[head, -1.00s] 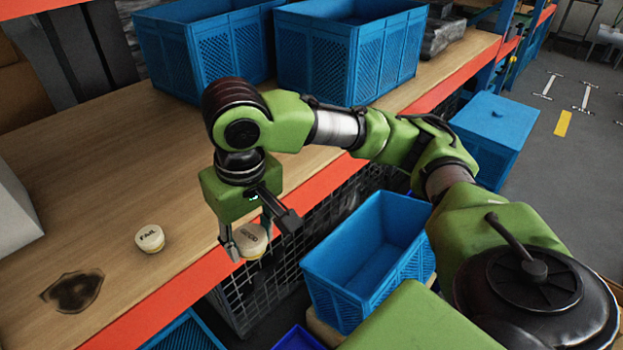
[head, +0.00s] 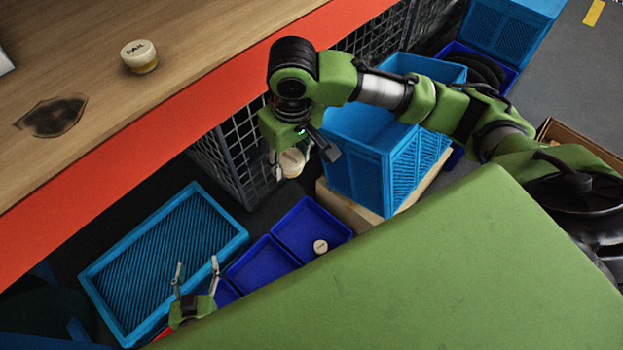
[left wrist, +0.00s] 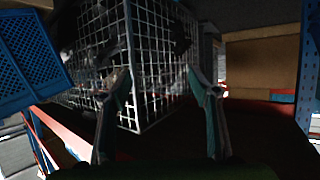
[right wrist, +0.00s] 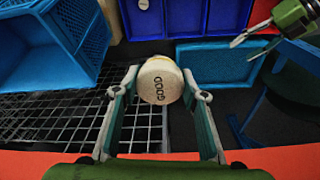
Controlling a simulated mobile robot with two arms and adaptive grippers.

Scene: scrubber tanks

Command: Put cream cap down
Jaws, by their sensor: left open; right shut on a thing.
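A round cream cap marked "GOOD" (right wrist: 161,80) is between the fingers of my right gripper (right wrist: 165,94) in the right wrist view. In the head view my right gripper (head: 303,163) is shut on this cream cap (head: 291,162), above the floor beyond the red-orange table edge. My left gripper (head: 196,266) is open and empty over the light-blue crate and dark-blue tray. Its spread fingers show in the left wrist view (left wrist: 165,88). A small round cap (head: 320,246) lies in one compartment of the dark-blue tray (head: 262,262).
A cream-lidded jar marked "FAIL" (head: 139,56) stands on the wooden table (head: 200,35) near a dark stain (head: 52,117). A light-blue crate (head: 165,262) lies below. A taller blue crate (head: 380,160) and a wire cage (head: 235,165) stand near my right gripper.

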